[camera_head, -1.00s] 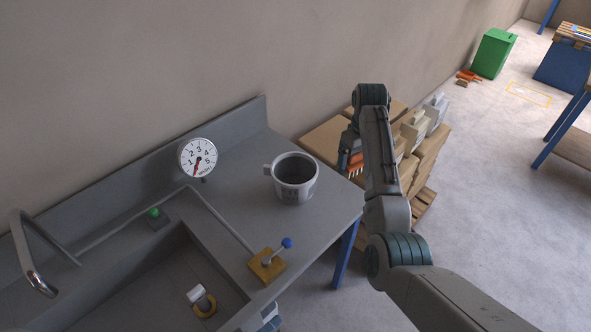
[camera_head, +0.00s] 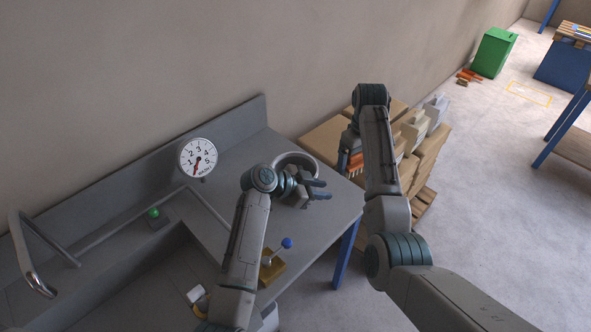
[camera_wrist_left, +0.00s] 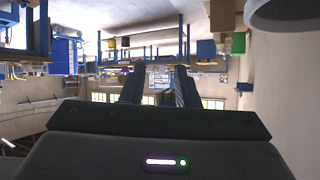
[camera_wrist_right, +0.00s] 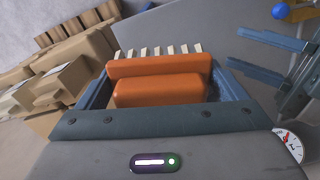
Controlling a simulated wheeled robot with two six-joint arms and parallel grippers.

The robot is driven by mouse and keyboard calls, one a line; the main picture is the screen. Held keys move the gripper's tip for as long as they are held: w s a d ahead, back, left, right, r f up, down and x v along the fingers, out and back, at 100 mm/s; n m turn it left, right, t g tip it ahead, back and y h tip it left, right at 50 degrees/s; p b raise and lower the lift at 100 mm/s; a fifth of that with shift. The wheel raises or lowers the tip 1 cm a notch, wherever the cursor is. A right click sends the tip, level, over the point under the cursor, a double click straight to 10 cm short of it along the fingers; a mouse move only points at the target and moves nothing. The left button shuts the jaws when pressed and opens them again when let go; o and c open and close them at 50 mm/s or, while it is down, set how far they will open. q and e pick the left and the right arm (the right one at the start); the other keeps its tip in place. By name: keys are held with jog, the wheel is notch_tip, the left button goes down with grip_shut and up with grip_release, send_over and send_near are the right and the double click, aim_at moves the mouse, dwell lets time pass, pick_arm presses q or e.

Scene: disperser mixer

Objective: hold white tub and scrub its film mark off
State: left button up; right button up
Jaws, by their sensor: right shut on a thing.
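The white tub (camera_head: 296,157) looks pale grey and stands on the counter; my left gripper and wrist cover most of it. Its rim shows at the top right of the left wrist view (camera_wrist_left: 285,14). My left gripper (camera_head: 322,190) is open and empty in front of the tub; its two fingers are apart and point right. My right gripper (camera_wrist_right: 160,88) is shut on an orange brush (camera_wrist_right: 160,80) with pale bristles. In the head view this brush (camera_head: 355,161) is right of the tub, past the counter's edge. I cannot make out the film mark.
A dial gauge (camera_head: 198,157) stands behind the sink. A blue-knobbed lever (camera_head: 287,243) on a yellow block and a green button (camera_head: 153,212) sit around the sink basin. A tap (camera_head: 38,262) is at left. Boxes (camera_head: 425,150) stand beyond the counter.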

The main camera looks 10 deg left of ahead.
pick_arm(q)
jog(key=w+a+m+g+y, duration=0.1)
jog(key=w+a+g+y, duration=0.4)
jog(key=w+a+y, duration=0.45)
jog(key=shift+y, duration=0.65)
jog(key=f, duration=0.4)
jog(key=s+d+f, duration=0.1)
jog(key=f, duration=0.3)
jog(key=s+f, duration=0.1)
jog(key=f, duration=0.3)
jog(key=shift+d+f, duration=0.2)
jog(key=shift+d, duration=0.1)
grip_shut()
